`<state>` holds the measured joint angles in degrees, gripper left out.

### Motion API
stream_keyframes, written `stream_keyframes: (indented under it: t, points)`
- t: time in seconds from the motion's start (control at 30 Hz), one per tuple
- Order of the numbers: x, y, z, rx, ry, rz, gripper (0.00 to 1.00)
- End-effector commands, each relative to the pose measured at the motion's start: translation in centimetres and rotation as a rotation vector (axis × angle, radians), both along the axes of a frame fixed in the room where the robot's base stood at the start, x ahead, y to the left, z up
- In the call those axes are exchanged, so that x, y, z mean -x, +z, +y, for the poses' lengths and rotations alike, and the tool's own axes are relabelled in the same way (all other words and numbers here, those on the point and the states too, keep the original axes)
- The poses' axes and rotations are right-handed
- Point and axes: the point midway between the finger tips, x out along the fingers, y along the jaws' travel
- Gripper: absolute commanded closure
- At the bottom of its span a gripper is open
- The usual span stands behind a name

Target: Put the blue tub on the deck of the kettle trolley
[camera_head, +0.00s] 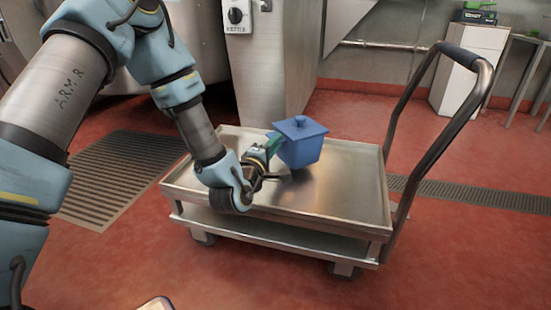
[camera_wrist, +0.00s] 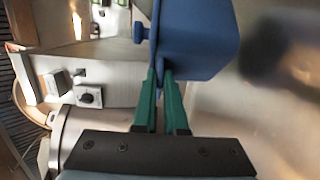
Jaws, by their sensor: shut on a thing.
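The blue tub (camera_head: 300,148) has a lid with a small knob. It is over the metal deck of the kettle trolley (camera_head: 345,200), towards the back middle. A dark patch shows on the deck below it; I cannot tell whether its base touches the deck. My gripper (camera_head: 270,146) is at the tub's left side, its green fingers shut on the tub's edge. In the wrist view the green fingers (camera_wrist: 165,95) meet the blue tub (camera_wrist: 203,40), which looks turned on its side because of the camera's angle. The tub's far side is hidden.
The trolley has a raised rim and a tall push handle (camera_head: 440,110) at right. The steel kettle cabinet (camera_head: 280,65) with a rotary switch (camera_head: 236,15) stands behind it. A floor grate (camera_head: 120,175) lies at left. The deck around the tub is clear.

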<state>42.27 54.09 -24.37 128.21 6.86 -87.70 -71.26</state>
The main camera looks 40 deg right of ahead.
Motion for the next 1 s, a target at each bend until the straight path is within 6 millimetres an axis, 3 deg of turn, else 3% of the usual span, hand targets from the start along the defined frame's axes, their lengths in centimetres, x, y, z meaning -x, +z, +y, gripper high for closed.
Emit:
stream_keyframes:
  t: [0.03, 0.17, 0.57, 0.6, 0.83, 1.0]
  points:
    - [0.0, -1.3, 0.0, 0.002, 0.0, -0.001, 1.0]
    - [0.0, -3.0, -0.1, 0.003, -0.001, -0.001, 1.0]
    - [0.0, -3.3, 0.0, 0.004, 0.0, -0.001, 1.0]
    - [0.0, -3.3, 0.0, 0.0, 0.0, 0.0, 0.87]
    - [0.0, -3.3, 0.0, 0.0, 0.0, 0.0, 0.61]
    - [0.0, -3.3, 0.0, 0.0, 0.0, 0.0, 0.61]
